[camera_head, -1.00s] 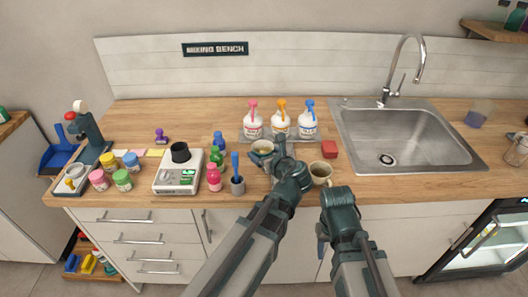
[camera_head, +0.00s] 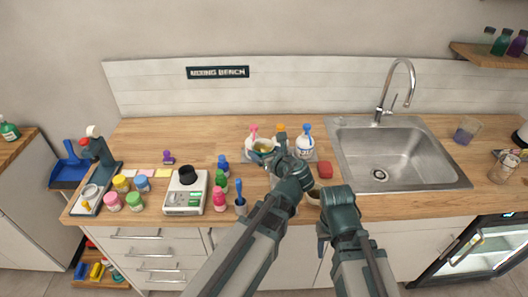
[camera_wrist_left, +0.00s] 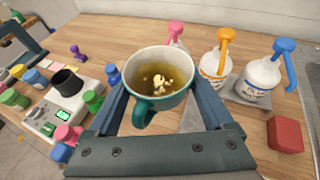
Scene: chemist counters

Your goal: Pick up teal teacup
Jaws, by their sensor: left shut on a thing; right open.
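The teal teacup (camera_head: 263,147) is teal outside with a pale inside, and it overlaps the front of the pump bottles in the head view. In the left wrist view the teacup (camera_wrist_left: 158,82) is upright or slightly tilted and holds a yellow-brown liquid with pale bits. My left gripper (camera_head: 276,149) is shut on it, with a finger on either side of the cup, and it appears raised off the counter. My right gripper (camera_head: 322,246) hangs low at the counter's front edge, mostly hidden by its own wrist, open and away from the cup.
Pump bottles, the orange one (camera_wrist_left: 216,62) and blue one (camera_wrist_left: 262,76), stand on a tray behind the cup. A red block (camera_head: 325,169) lies right of them. A beige mug (camera_head: 313,194) is partly hidden behind my arms. A scale (camera_head: 185,195) and coloured bottles are left; the sink (camera_head: 390,160) is right.

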